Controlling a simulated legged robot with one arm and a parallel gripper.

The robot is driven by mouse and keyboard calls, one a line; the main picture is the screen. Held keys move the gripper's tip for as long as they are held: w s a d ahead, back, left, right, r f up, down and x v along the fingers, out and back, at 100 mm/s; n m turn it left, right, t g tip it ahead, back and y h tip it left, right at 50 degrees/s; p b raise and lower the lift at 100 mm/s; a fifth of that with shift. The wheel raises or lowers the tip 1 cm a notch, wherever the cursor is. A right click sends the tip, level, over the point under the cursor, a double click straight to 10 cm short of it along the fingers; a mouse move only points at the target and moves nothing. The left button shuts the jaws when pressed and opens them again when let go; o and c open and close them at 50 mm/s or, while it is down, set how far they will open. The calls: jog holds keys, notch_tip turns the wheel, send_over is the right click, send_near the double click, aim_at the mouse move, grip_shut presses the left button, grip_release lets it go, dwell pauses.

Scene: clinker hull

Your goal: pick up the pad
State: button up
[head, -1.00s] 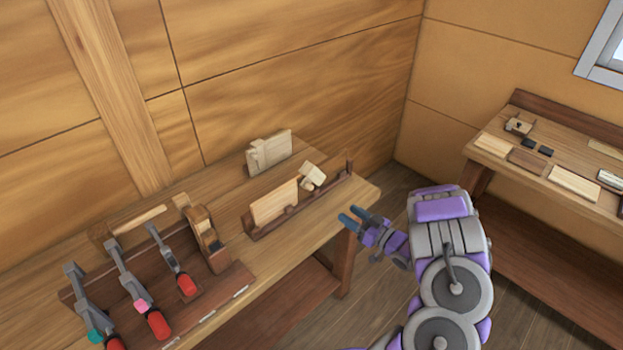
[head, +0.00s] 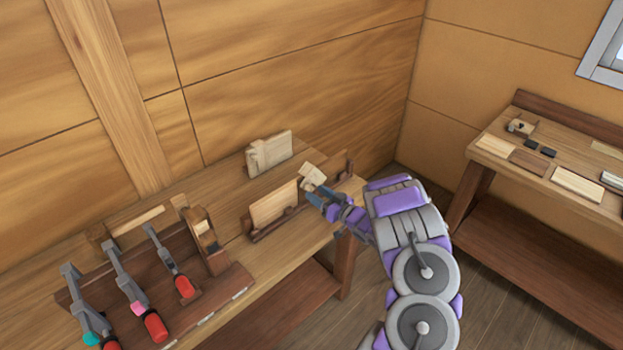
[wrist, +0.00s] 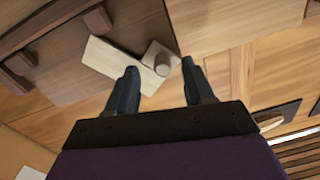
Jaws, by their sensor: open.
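The pad (head: 312,172) looks like a small pale wooden block, tilted at the right part of a dark wooden rack on the bench. In the wrist view the pad (wrist: 112,62) is a pale flat piece with a short round knob on it. My gripper (head: 312,189) is at the pad's near side, with its fingertips close to it. In the wrist view my gripper (wrist: 160,70) is open, and the knob lies between and just beyond the two dark fingertips. The left finger covers part of the pad. I cannot tell whether the fingers touch it.
The dark rack (head: 262,233) also holds a pale board (head: 274,204). Another pale block (head: 268,152) stands behind it. Clamps with red handles (head: 156,327) and a wooden plane (head: 204,236) are at left. A second bench (head: 490,165) with flat pieces stands right.

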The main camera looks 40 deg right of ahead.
aim_at(313, 181)
jog(key=w, duration=0.2)
jog(key=shift+w+a, duration=0.25)
jog(key=shift+w, duration=0.05)
jog(key=shift+c, duration=0.3)
grip_shut()
